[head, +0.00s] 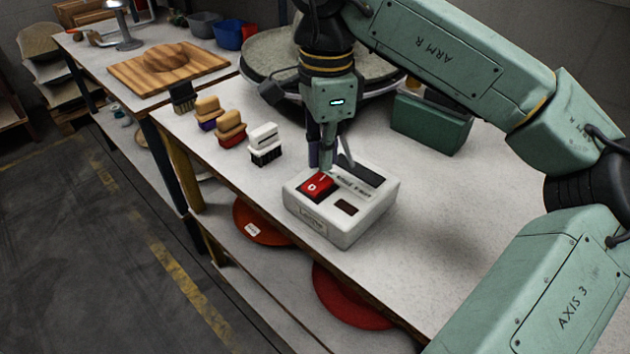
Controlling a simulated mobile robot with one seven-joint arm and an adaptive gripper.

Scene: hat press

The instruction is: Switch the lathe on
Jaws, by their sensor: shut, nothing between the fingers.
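A white control box (350,217) sits on the pale workbench near its front edge. A red rocker switch (317,186) with white marks is set in its top at the left; which way it is tipped is too small to tell. A small dark panel (345,207) lies to the right of the switch. My gripper (326,167) points down with its fingers shut and empty. Its tips are at the back edge of the red switch; I cannot tell whether they touch it. A round grey disc (270,55) on a dark base, possibly part of the lathe, stands behind, partly hidden by my arm.
Several brushes (232,127) stand in a row left of the box. A green case (430,124) stands behind it to the right. A wooden board (168,68) lies on the far bench. Red discs (345,300) lie on the lower shelf. The bench right of the box is clear.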

